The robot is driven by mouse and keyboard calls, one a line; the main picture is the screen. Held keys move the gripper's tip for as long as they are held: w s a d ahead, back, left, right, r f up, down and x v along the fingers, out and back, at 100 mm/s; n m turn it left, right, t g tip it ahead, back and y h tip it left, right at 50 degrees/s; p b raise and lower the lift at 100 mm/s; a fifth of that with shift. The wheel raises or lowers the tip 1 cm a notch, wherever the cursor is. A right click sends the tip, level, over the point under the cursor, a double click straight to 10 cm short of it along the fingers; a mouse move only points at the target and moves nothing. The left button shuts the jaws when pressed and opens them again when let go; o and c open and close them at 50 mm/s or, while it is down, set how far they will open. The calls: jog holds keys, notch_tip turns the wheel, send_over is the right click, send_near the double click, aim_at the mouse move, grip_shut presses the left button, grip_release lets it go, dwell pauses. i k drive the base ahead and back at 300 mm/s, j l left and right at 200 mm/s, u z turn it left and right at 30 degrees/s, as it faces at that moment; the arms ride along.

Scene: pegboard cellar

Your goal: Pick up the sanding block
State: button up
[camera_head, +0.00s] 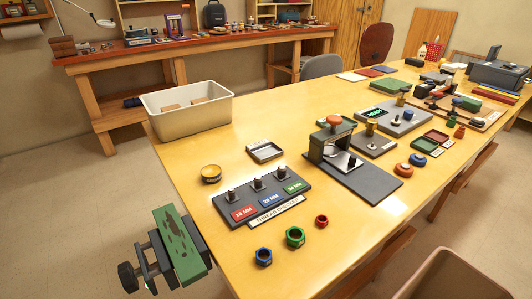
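I cannot pick out the sanding block for certain. Two tan-brown pieces, a left one (171,107) and a right one (199,101), lie inside the cream tub (190,121) at the table's left end. Their shape is mostly hidden by the tub's front wall, so I cannot tell whether either is a sanding block. My gripper is not in view.
A worn green vise (181,244) sticks out from the yellow table (225,170) at its near left edge. A thread checker (262,197), blue nut (263,257), green nut (295,236) and grey press (335,145) stand nearby.

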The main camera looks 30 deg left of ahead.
aim_at(469, 105)
jog(key=z, duration=0.85)
jog(key=i+z, duration=0.35)
jog(key=i, duration=4.8)
jog(key=i+u, duration=0.2)
jog(key=u, duration=0.25)
jog(key=i+u, duration=0.2)
jog(key=u, duration=0.3)
jog(key=i+l+u, duration=0.2)
jog(key=u, duration=3.3)
